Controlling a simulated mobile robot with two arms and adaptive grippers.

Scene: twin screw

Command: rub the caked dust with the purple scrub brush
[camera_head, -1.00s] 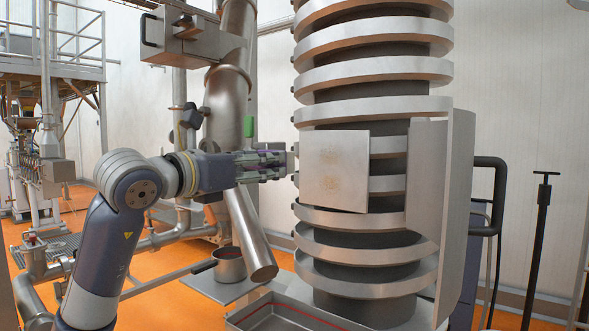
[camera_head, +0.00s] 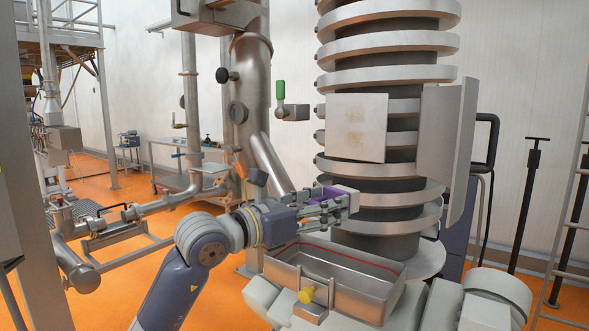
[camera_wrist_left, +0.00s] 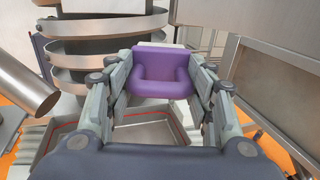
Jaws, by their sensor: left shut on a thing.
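My left gripper (camera_head: 338,205) is shut on the purple scrub brush (camera_head: 330,193), just above the back of an open metal tray and below the square panel. The brush's purple handle also shows between the fingers in the left wrist view (camera_wrist_left: 162,80), with a pale edge beyond it. The caked dust (camera_head: 355,128) is a faint tan patch on the front of the square metal panel (camera_head: 372,150) on the spiral column. The brush is apart from the dust. My right gripper is not in view.
The open metal tray (camera_head: 385,300) with a red line inside and a yellow knob (camera_head: 306,295) stands below the brush. The spiral column (camera_head: 388,45) rises behind. A bent upright plate (camera_head: 447,140) stands right of the panel. A slanted pipe (camera_head: 268,160) is at the left.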

